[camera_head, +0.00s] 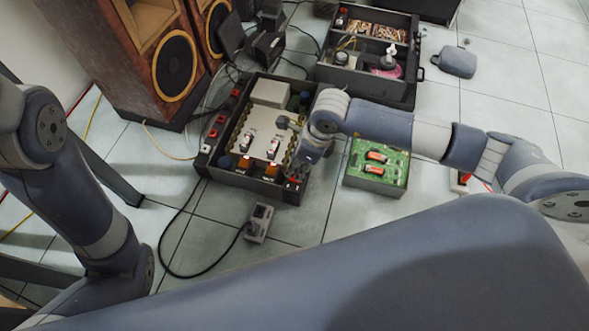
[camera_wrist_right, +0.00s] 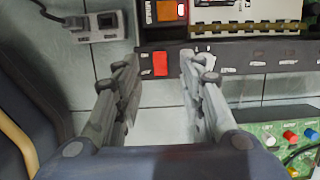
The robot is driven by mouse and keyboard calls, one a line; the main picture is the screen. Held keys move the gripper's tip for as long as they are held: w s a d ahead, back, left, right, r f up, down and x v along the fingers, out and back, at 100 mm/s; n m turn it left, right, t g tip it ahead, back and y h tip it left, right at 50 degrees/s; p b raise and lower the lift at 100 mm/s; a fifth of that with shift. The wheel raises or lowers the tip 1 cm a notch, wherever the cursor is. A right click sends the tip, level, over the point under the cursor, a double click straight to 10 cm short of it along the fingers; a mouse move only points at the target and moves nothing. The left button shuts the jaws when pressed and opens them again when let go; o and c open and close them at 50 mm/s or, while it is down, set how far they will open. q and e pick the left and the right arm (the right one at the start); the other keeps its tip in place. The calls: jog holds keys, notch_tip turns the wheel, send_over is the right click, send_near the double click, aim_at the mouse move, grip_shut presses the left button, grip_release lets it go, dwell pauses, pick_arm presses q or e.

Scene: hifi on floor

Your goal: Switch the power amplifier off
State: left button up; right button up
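The power amplifier is a dark open-topped chassis (camera_head: 208,160) on the floor, with light boxes and orange-lit parts inside. In the right wrist view its dark front panel (camera_wrist_right: 230,58) shows a red switch (camera_wrist_right: 160,64). An orange light (camera_wrist_right: 181,10) glows behind the panel. I cannot tell the switch's position. My right gripper (camera_wrist_right: 159,72) is open and empty, its fingertips on either side of the red switch and apart from each other. In the head view my right gripper (camera_head: 298,178) is at the amplifier's front right corner, partly hidden by its arm. My left gripper is out of view.
A green circuit-board box (camera_head: 377,183) stands right of the amplifier. A grey socket block (camera_head: 258,222) with a black cable lies in front. Tall wooden speakers (camera_head: 130,75) stand behind left, and a dark toolbox (camera_head: 365,80) behind.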

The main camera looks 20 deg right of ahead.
jog(key=v, duration=0.6)
dwell(0.3)
